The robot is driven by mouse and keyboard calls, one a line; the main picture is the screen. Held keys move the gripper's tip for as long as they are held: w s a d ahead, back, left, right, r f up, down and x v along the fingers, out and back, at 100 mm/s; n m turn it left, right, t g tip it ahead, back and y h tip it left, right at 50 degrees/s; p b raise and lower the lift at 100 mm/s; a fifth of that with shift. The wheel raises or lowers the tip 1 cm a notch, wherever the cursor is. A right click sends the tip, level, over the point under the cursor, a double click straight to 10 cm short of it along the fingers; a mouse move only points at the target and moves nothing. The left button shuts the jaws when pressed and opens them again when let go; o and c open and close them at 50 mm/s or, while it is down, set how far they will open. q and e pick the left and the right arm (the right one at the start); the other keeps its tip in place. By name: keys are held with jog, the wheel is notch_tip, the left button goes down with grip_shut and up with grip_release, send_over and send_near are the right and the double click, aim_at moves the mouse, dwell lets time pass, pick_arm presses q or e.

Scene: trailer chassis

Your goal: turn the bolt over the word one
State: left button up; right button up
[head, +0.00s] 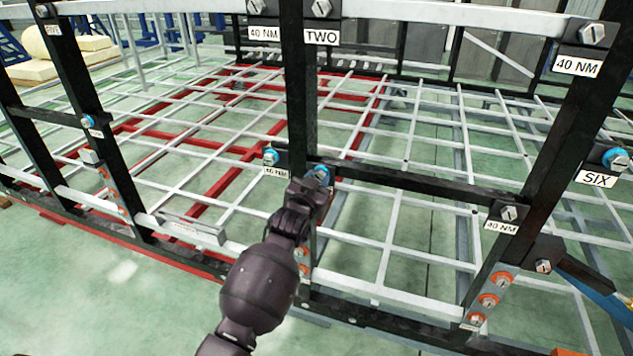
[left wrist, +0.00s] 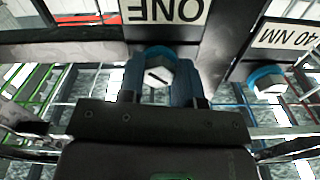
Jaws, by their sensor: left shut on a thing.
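The bolt (left wrist: 158,74) at the word ONE has a silver hex head and a blue collar. In the left wrist view it lies between my fingers, beside the upside-down white ONE label (left wrist: 166,10). In the head view the blue-collared bolt (head: 320,172) shows on the black middle post, just past my fingertips. My left gripper (head: 311,186) reaches up to it from below and is shut on it; the gripper also shows in the left wrist view (left wrist: 160,88). In the head view the ONE label is hidden behind my gripper. My right gripper is not in view.
Another blue-collared bolt (head: 270,156) with a 40 NM label sits just left on the same frame. Black posts and crossbars (head: 420,190) stand close around my arm. Bolts labelled TWO (head: 322,8) and SIX (head: 614,158) are farther off. A white grid (head: 400,210) lies behind.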

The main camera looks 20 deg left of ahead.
pick_arm(q)
jog(key=o, duration=0.9)
jog(key=shift+w, duration=0.15)
jog(key=s+b, duration=0.1)
jog(key=s, duration=1)
jog(key=shift+a, duration=0.15)
